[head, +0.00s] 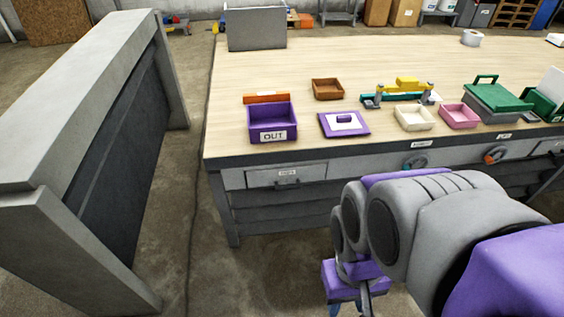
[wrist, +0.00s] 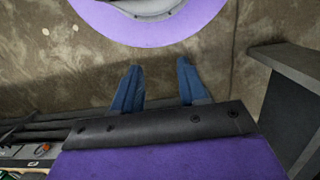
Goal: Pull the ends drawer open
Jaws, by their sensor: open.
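The ends drawer (head: 265,178) is a grey drawer front at the left end of the workbench (head: 350,140), just under the top. It carries a small white label (head: 287,173), too small to read surely, and a dark handle (head: 287,184). The drawer looks closed. My gripper (head: 347,308) is at the bottom edge of the head view, below and to the right of the drawer handle and apart from it. In the wrist view, its two blue fingers (wrist: 158,82) are spread with nothing between them, over bare floor.
A grey panel (head: 115,150) stands left of the bench, with a strip of floor (head: 195,220) between. On the bench top are a purple OUT bin (head: 290,120), a brown tray (head: 327,89) and a purple-framed plate (head: 343,124).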

